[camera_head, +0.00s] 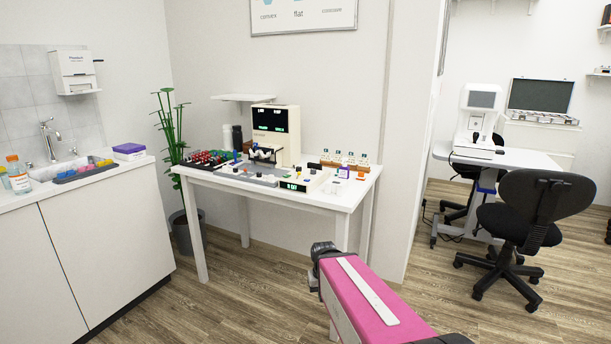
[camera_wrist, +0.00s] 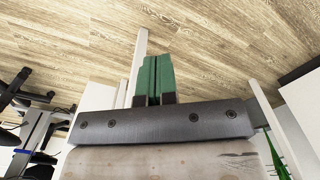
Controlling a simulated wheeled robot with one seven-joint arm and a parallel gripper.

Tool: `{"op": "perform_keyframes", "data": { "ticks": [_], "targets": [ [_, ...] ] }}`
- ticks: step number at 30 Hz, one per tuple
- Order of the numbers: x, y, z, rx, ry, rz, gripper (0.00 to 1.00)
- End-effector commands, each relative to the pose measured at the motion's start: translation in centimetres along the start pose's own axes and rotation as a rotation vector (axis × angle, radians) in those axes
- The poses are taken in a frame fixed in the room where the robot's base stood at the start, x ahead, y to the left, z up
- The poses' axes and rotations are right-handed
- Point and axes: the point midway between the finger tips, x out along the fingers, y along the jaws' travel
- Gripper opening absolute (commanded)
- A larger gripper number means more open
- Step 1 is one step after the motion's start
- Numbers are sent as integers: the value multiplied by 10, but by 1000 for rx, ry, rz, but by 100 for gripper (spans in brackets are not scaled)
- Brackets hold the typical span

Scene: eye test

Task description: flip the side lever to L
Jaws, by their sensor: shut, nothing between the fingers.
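A cream-coloured instrument (camera_head: 290,153) with a dark screen showing green marks stands at the back of the white table (camera_head: 340,190) in the head view. Wooden floor lies behind the fingers in that view. The gripper is not visible in the head view, and no lever shows near it.
The table also holds a rack of coloured pieces (camera_head: 206,158) at the left and small bottles (camera_head: 345,158) at the back right. A sink counter (camera_head: 100,190) stands left, a plant (camera_head: 172,125) behind. A black chair (camera_head: 540,210) is at right. Floor before the table's left is free.

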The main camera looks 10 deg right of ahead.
Motion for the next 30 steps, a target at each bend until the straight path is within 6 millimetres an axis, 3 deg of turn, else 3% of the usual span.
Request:
{"op": "perform_keyframes", "data": {
  "ticks": [5, 11, 21, 30],
  "targets": [
    [-14, 0, -26, 36, 41, -6, 0],
    [-63, -1, -92, 149, 158, -30, 0],
    [-184, 0, -202, 361, 374, -113, 0],
    [-308, 0, -274, 531, 545, -219, 0]
  ]
}}
